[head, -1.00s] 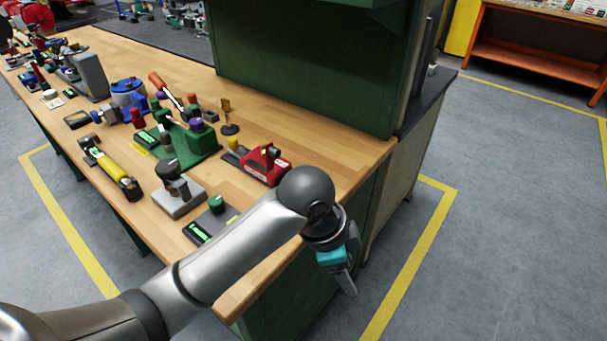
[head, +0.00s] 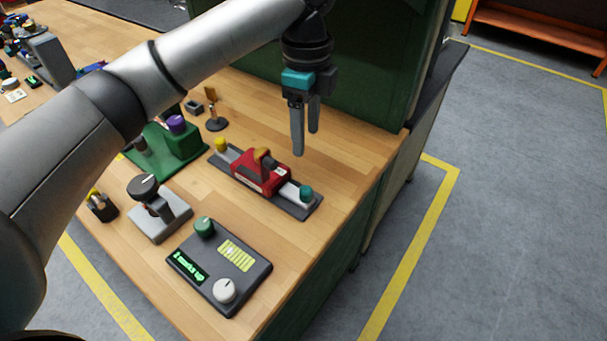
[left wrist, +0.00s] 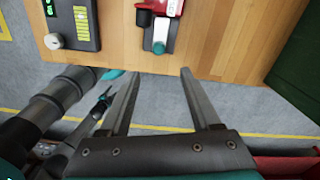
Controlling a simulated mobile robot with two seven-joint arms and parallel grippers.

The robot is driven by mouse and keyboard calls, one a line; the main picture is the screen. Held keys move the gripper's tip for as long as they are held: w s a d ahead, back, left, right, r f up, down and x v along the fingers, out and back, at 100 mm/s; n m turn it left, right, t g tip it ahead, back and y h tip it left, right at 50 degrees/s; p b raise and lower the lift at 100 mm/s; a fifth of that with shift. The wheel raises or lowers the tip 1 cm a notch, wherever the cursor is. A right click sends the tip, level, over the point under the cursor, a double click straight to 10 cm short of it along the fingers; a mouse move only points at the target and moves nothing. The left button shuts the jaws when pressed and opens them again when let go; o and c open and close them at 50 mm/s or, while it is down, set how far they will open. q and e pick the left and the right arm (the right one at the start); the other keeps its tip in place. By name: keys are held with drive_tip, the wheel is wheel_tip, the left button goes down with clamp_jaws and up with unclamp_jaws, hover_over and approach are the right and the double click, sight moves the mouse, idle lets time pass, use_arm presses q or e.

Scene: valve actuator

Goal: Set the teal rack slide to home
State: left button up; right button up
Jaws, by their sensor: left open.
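The rack slide is a pale bar with a teal knob (head: 306,193), sticking out of the near right end of a red housing (head: 261,172) on a dark base plate. A yellow knob (head: 221,145) stands at the other end. My left gripper (head: 306,143) points down with open, empty fingers, above and behind the teal knob. In the left wrist view the teal knob (left wrist: 158,47) lies just beyond the gap between the fingertips (left wrist: 159,73), apart from them. A dark gripper, apparently my right one (left wrist: 105,98), shows small at the left; its jaw state is unclear.
A control box (head: 219,266) with a lit green display, green knob and white knob stands in front. A grey stand with a black knob (head: 160,211) and a green fixture (head: 165,148) are to the left. A green cabinet panel (head: 350,80) rises behind. The bench edge is close at right.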

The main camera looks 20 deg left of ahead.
use_arm(q)
drive_tip(key=b, duration=0.1)
approach(305, 189)
drive_tip(key=shift+s, duration=0.1)
wheel_tip(305, 189, down, 9)
drive_tip(key=shift+f+b, duration=0.15)
drive_tip(key=shift+b, duration=0.75)
use_arm(e)
drive_tip(key=s+f, duration=0.1)
drive_tip(key=s+d+f, duration=0.1)
drive_tip(key=f, duration=0.1)
use_arm(q)
drive_tip(key=shift+d, duration=0.1)
clamp_jaws()
use_arm(e)
drive_tip(key=shift+a, duration=0.15)
